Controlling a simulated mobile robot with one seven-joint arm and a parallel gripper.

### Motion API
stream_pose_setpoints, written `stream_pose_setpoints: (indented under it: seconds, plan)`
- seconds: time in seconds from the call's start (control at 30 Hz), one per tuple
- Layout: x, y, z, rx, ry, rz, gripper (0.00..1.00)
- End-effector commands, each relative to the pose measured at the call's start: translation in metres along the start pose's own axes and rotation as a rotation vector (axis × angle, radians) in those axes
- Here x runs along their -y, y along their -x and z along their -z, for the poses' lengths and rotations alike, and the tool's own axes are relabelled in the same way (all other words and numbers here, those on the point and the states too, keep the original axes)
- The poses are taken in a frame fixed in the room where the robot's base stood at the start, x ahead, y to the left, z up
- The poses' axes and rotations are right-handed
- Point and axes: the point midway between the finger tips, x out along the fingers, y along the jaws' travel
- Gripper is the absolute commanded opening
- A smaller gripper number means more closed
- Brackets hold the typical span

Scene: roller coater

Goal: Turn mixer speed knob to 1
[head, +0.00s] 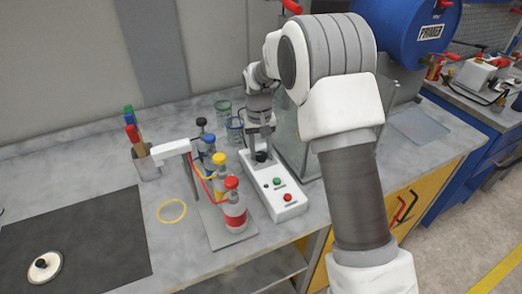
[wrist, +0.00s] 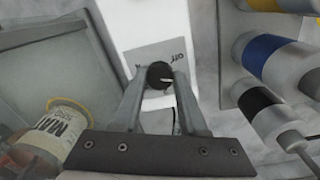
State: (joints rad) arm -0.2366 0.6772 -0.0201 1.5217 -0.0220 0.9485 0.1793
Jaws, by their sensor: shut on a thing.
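The mixer control box (head: 288,206) is a long white box on the grey bench, with a green and a red button on top. Its black speed knob (head: 261,157) sits near the far end. My gripper (head: 260,140) points down over that end, its fingers at the knob. In the wrist view, my gripper (wrist: 160,82) is shut on the black knob (wrist: 159,74), one finger on each side. A label (wrist: 155,60) with partly readable "OFF" lettering lies beside the knob. The rest of the knob's scale is hidden, so its setting cannot be told.
Bottles with red (head: 231,184), yellow, blue and black caps stand in a row just left of the box. Glass beakers (head: 234,128) stand behind, and a clear-walled case (head: 300,150) is close on the right. A black mat (head: 80,245) lies at the left.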

Motion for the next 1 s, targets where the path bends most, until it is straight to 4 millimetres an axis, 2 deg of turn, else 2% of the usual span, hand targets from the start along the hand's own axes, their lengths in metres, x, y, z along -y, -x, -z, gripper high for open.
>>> stream_pose_setpoints:
  seconds: [0.4,0.97,1.0]
  plan:
    - [0.0004,0.0011,0.0009,0.004,-0.202,0.001,0.0]
    - [0.0002,0.0011,0.0011,0.004,-0.234,0.001,0.0]
    - [0.0002,0.0011,0.0011,0.004,-0.234,0.001,0.43]
